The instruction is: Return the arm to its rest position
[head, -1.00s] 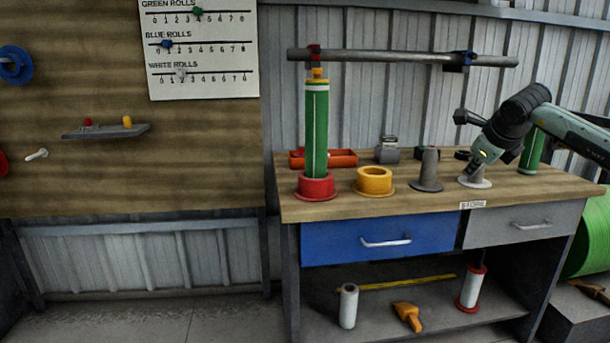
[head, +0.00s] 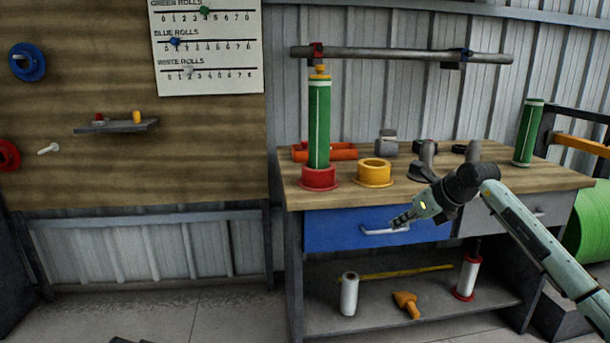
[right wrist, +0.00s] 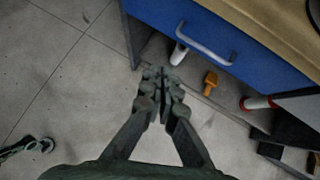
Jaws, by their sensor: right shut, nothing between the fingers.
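My right gripper (head: 402,218) is shut and empty. In the head view it hangs in front of the blue drawer (head: 335,228), with its fingertips near the drawer handle (head: 385,230); whether they touch it cannot be told from this view. In the right wrist view the closed fingers (right wrist: 162,92) point over the floor, apart from the blue drawer (right wrist: 205,50) and its handle (right wrist: 205,44). My right arm (head: 535,240) reaches in from the lower right. My left gripper is in neither view.
The workbench top (head: 440,198) carries a green roll (head: 319,125) in a red holder (head: 319,178), a yellow ring (head: 374,171) and a second green roll (head: 528,132). The lower shelf (head: 375,318) holds white rolls and an orange tool (head: 406,303). Floor at left is clear.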

